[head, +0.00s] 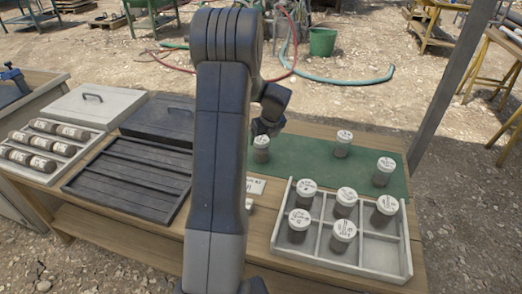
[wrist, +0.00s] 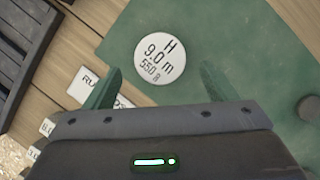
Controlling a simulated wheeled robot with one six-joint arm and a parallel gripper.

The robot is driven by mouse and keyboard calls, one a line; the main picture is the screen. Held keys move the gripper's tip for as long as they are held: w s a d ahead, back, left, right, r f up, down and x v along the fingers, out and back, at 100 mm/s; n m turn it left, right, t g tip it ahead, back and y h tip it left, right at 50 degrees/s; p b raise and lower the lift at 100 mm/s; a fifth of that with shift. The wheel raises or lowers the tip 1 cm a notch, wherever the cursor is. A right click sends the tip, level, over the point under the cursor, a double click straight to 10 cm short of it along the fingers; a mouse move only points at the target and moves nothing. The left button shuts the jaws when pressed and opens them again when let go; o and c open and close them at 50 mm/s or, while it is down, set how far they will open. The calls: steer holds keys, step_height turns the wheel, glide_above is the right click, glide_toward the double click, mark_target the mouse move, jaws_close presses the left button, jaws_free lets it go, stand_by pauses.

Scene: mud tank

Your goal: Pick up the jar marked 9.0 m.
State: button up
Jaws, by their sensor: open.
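The jar marked 9.0 m (wrist: 159,58) shows its round white lid from above in the wrist view, with the writing H, 9.0 m and 55.0 g. It stands on the green mat (wrist: 215,30). My gripper (wrist: 160,85) is open, with its two green fingers apart on either side below the lid in the picture. Nothing is between the fingertips. In the head view a white-lidded jar (head: 261,147) stands on the mat just below my gripper (head: 265,130), and my arm hides part of the table.
A divided tray (head: 382,253) at the right holds several white-lidded jars. Another jar (head: 383,171) stands on the mat's right side. A slatted dark tray (head: 125,180) and a rack of lying jars (head: 45,145) are at the left. A printed card (wrist: 92,85) lies near the mat.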

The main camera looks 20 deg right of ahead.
mark_target(261, 139)
steer(key=shift+w+f, duration=1)
steer(key=shift+f, duration=0.25)
steer(key=shift+w+a+f, duration=0.1)
steer(key=shift+f, duration=0.4)
steer(key=shift+r, duration=0.1)
steer(key=c, duration=1.5)
